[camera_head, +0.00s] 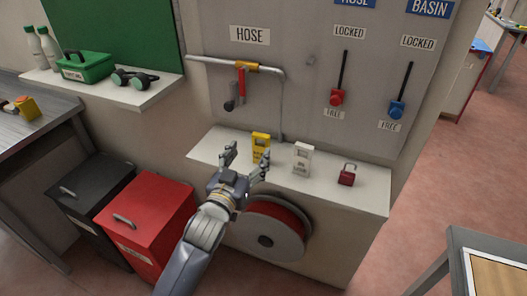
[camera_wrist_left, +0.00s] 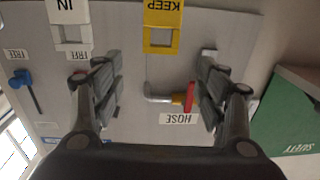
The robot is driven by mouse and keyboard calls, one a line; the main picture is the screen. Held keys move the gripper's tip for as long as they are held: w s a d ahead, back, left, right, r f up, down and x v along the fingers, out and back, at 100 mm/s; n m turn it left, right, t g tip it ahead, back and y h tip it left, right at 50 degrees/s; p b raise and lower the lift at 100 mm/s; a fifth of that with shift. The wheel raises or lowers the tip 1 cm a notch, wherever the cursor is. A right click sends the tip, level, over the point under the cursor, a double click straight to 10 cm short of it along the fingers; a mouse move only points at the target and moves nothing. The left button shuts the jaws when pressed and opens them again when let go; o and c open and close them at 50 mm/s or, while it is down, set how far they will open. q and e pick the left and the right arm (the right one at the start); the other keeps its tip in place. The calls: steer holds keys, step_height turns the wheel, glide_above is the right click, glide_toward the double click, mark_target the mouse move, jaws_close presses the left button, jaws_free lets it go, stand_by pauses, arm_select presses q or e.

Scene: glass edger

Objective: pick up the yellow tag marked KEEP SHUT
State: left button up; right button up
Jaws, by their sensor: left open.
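The yellow tag (camera_head: 261,145) stands on the white shelf below the hose pipe in the head view. My right gripper is not in view.
A white tag (camera_head: 302,158) and a red padlock (camera_head: 348,174) stand right of the yellow tag on the shelf (camera_head: 225,147). A hose reel (camera_head: 268,232) sits below. A pipe with a red lever (camera_head: 241,82) is above. Red (camera_head: 148,220) and black bins stand left.

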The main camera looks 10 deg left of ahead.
mark_target(260, 138)
arm_select(q)
steer(key=w, duration=0.4)
steer(key=shift+w+d+p, duration=0.3)
steer(key=shift+w+p, duration=0.05)
steer(key=shift+p, duration=0.05)
steer(key=shift+w+d+r+p, duration=0.1)
steer(key=shift+w+p, duration=0.25)
steer(key=shift+w, duration=0.25)
steer(key=shift+w+d+f+p, duration=0.15)
steer(key=shift+w+p, duration=0.15)
steer(key=shift+w, duration=0.7)
steer(key=shift+w+d+f+p, duration=0.15)
steer(key=shift+w+p, duration=0.1)
steer(key=shift+w, duration=0.7)
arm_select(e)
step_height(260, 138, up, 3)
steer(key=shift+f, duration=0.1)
arm_select(q)
steer(key=shift+c, duration=0.6)
steer(key=c, duration=1.1)
